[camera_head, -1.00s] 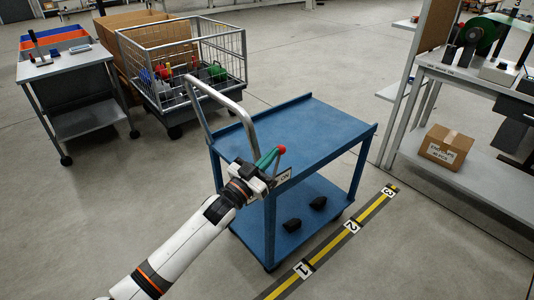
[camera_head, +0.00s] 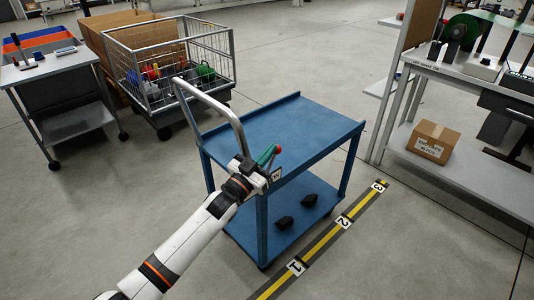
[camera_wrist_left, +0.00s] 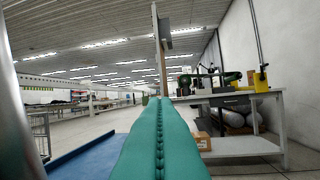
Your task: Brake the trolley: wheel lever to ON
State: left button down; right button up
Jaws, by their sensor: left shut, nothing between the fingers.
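The blue trolley (camera_head: 290,130) stands on the floor with its grey push handle (camera_head: 212,102) at the left. The lever's shaft is hidden. In the left wrist view the shut fingers (camera_wrist_left: 160,140) fill the lower middle. My right gripper is not in view.
Two black blocks (camera_head: 297,210) lie on the trolley's lower shelf. A yellow-black floor strip (camera_head: 320,241) with numbers runs along its right. A wire cage cart (camera_head: 170,75) and a grey side table (camera_head: 65,85) stand behind left. A workbench (camera_head: 455,75) stands at right.

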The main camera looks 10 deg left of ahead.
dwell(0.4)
